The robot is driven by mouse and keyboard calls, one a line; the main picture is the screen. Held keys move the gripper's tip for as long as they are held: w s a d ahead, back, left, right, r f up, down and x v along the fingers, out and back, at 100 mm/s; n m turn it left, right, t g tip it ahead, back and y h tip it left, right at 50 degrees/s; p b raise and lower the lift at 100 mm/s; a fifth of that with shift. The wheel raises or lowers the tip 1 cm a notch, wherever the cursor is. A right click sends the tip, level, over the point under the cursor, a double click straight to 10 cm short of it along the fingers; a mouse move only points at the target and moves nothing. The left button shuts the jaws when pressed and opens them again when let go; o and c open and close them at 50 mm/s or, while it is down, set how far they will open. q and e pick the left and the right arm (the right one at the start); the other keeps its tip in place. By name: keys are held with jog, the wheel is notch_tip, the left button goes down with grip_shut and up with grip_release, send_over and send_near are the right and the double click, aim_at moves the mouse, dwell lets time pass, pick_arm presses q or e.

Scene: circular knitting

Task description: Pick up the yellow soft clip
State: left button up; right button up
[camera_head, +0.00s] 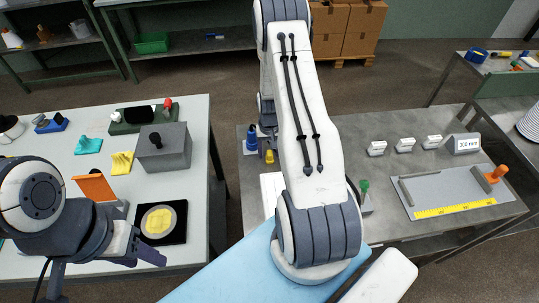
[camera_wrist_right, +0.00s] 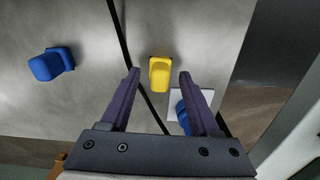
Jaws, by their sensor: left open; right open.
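The yellow soft clip (camera_wrist_right: 159,74) is a small yellow block on the grey table in the right wrist view. It also shows in the head view (camera_head: 269,157), just left of my right arm. My right gripper (camera_wrist_right: 159,76) is open, and its two fingers appear on either side of the clip in the wrist view, with gaps. I cannot tell whether the fingertips are down at its height. In the head view my right arm largely hides this gripper. My left gripper (camera_head: 147,257) is open and empty near the front of the white table.
A blue piece (camera_wrist_right: 52,64) lies left of the clip in the wrist view. A white square (camera_wrist_right: 197,101) with a blue piece on it lies close to the right finger. The table edge (camera_wrist_right: 242,45) is further right. A green-knobbed item (camera_head: 364,187) stands right of my right arm.

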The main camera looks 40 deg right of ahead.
jog(key=shift+f, duration=0.25)
grip_shut()
jog(key=shift+r, duration=0.1)
